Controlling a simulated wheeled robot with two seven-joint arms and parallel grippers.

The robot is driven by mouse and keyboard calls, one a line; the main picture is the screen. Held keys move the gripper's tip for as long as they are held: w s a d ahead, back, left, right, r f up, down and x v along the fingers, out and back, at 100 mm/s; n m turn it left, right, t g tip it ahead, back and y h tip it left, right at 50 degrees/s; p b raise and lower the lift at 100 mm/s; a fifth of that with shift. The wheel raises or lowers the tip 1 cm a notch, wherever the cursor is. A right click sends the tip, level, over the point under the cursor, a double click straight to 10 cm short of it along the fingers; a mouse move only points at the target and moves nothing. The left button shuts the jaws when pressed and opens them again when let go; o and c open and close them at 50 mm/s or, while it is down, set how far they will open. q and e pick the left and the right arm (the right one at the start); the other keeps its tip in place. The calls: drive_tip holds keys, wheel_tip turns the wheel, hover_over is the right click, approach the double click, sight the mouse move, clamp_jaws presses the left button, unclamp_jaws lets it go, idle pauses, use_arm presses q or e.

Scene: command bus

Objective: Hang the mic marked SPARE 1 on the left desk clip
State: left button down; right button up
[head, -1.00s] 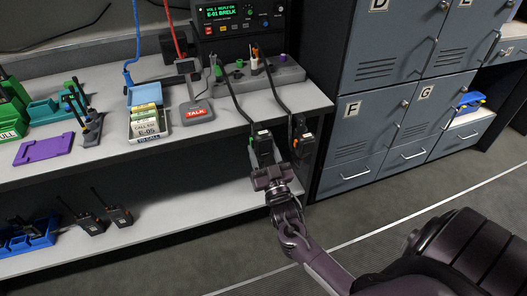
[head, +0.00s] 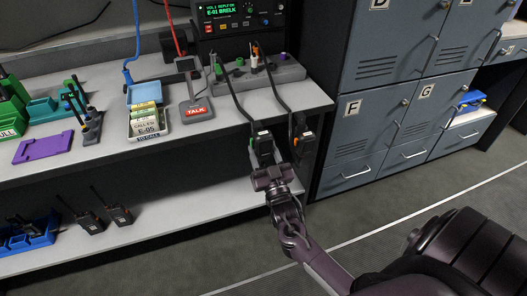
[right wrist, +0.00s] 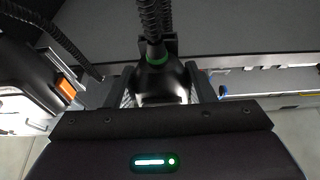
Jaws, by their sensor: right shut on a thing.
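A black mic (head: 264,148) with a white label hangs upright at the desk's front edge, on a coiled cord. A green piece shows just to its left. My right gripper (head: 270,172) comes from below and is shut on this mic; in the right wrist view the mic (right wrist: 160,84) with a green collar sits between the fingers. A second black mic (head: 304,145) with an orange mark is at the edge to its right, also in the right wrist view (right wrist: 40,85). The label words are too small to read. The clips are mostly hidden behind the mics. My left gripper is not in view.
The desk (head: 220,133) holds a radio (head: 240,17), a grey cord base (head: 270,72), a TALK unit (head: 196,110), a card tray (head: 150,125) and a purple plate (head: 43,148). Grey lockers (head: 380,115) stand close on the right. A lower shelf (head: 170,211) runs beneath.

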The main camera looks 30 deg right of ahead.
sight(264, 161)
drive_tip(key=shift+f, duration=0.4)
drive_tip(key=shift+f+b, duration=0.35)
drive_tip(key=shift+b, duration=0.1)
drive_tip(key=shift+f, duration=0.15)
idle(0.4)
drive_tip(key=shift+f+b, duration=0.35)
drive_tip(key=shift+f, duration=0.3)
idle(0.6)
drive_tip(key=o, duration=1)
drive_tip(key=shift+c, duration=0.2)
